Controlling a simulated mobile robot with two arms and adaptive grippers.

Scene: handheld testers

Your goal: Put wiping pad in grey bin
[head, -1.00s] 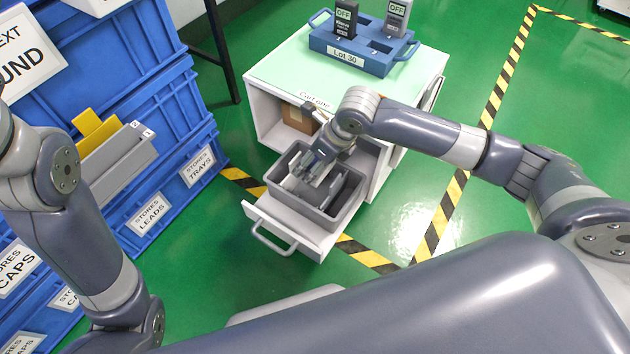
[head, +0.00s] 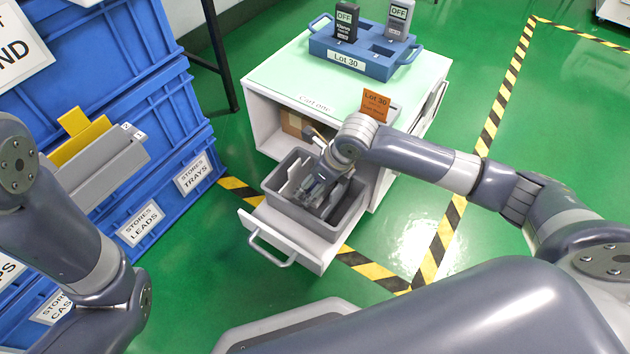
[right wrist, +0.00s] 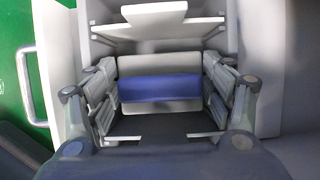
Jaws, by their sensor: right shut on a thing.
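The grey bin (head: 282,205) sits in the pulled-out drawer of a white cart, with upright light dividers or pieces inside. My right gripper (head: 316,192) reaches down into the bin from above. In the right wrist view my right gripper (right wrist: 162,100) is shut on a grey block with a blue band, which looks like the wiping pad (right wrist: 160,88). The pad lies between both fingers. In the head view the gripper mostly hides it, and I cannot tell whether it touches the bin floor. My left gripper is out of view; only my left arm shows.
The drawer handle (head: 270,254) points toward me. On the cart top (head: 300,80) stand a blue tray (head: 362,58) with two handheld testers and, nearer, an orange card (head: 375,104). Blue storage crates (head: 150,190) fill the left. Green floor is free to the right.

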